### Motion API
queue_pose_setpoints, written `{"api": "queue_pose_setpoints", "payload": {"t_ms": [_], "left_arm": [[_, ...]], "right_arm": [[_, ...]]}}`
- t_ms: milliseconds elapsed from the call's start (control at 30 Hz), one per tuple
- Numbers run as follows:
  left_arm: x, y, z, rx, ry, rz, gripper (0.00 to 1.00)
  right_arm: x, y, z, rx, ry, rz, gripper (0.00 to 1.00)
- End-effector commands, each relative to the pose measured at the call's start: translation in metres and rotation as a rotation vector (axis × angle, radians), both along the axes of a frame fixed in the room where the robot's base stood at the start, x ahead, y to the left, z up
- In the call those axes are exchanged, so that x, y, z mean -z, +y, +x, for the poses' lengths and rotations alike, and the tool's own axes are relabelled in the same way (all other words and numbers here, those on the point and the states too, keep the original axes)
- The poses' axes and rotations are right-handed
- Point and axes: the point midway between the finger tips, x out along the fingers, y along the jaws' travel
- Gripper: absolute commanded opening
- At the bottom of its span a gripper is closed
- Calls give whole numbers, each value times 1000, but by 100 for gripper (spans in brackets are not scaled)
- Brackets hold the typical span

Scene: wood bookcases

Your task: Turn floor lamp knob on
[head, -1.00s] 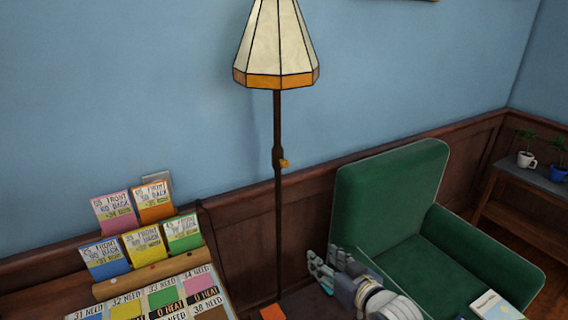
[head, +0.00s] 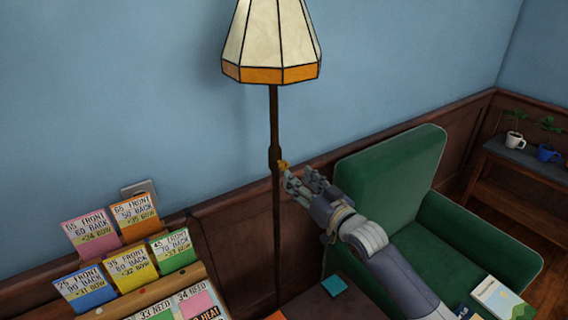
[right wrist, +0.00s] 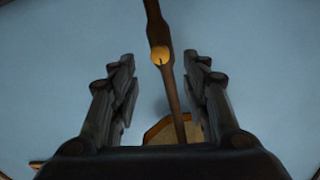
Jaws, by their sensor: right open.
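The floor lamp has a cream and orange panelled shade (head: 272,40) on a thin dark pole (head: 276,225). A small brass knob (head: 282,164) sits on the thicker part of the pole. My right gripper (head: 287,180) is at the knob, reaching in from the lower right. In the right wrist view the knob (right wrist: 160,55) lies ahead, centred between the two open fingers (right wrist: 160,70), with clear space on both sides. The pole runs behind it. Whether the fingertips reach past the knob is hard to tell. My left gripper is not in view.
A green armchair (head: 390,175) stands right of the lamp, beneath my right arm. Coloured cards on a sloped board (head: 185,290) are at the lower left. A shelf with potted plants (head: 525,155) is at the far right.

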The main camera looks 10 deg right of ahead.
Motion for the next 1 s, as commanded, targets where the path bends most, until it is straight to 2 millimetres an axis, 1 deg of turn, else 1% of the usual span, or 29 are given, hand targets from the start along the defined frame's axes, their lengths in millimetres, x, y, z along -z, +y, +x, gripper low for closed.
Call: {"api": "queue_pose_setpoints", "payload": {"t_ms": [33,100,200,267,333,500,600,667,967,1000], "left_arm": [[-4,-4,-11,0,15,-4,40],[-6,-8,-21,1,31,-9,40],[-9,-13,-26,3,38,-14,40],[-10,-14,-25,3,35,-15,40],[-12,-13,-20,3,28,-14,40],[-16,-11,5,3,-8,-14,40],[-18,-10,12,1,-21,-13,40],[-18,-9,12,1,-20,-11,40],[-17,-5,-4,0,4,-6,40],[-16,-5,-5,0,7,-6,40]], "right_arm": [[-3,3,9,1,-1,2,43],[-3,7,20,0,-1,1,43],[-3,12,34,0,1,2,43],[-2,15,43,1,1,2,43],[-3,19,51,0,0,0,43],[-1,24,66,0,0,0,43],[-1,26,70,0,1,0,43],[0,26,72,0,1,0,43],[0,26,73,0,0,0,43],[0,26,73,0,0,0,34]]}}
